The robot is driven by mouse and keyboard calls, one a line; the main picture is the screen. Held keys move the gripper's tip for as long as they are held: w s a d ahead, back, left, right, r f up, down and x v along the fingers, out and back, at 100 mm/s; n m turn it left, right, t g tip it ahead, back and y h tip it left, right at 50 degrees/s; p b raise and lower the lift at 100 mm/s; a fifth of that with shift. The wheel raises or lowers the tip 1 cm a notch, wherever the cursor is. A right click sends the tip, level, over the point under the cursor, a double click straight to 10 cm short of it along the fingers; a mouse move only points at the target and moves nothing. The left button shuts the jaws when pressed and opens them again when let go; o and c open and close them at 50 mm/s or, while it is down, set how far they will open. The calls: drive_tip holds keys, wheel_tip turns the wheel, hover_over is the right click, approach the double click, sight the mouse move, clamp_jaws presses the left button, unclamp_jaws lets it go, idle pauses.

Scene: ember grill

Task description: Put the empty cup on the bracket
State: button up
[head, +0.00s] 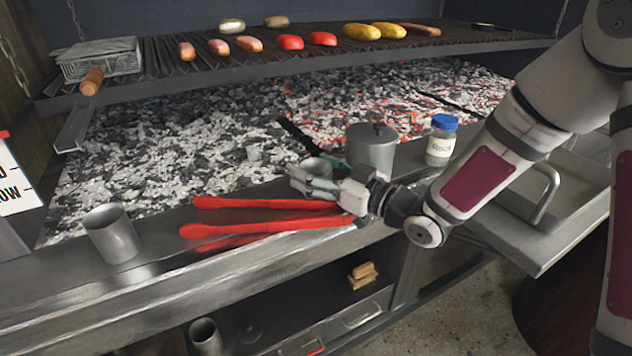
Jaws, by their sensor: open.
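A grey metal cup (111,235) stands upright on the left of the steel front ledge; its visible inside looks bare. A second small grey cup (316,166) shows partly behind my gripper, and its contents cannot be seen. My gripper (308,182) is open at the middle of the ledge, fingers pointing left, close to this second cup; I cannot tell whether they touch. A flat metal piece (74,129) juts from the rack's left front corner and may be the bracket. A further open grey cylinder (205,334) stands low, below the ledge.
Red tongs (262,204) lie on the ledge between the left cup and my gripper. A lidded grey pot (371,152) and a blue-capped jar (441,140) stand right of my gripper. Glowing embers (210,140) lie behind. The raised grill rack (300,58) holds sausages and vegetables.

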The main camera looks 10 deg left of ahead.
drive_tip(key=c, duration=1)
drive_tip(key=shift+r, duration=0.1)
drive_tip(key=shift+c, duration=0.2)
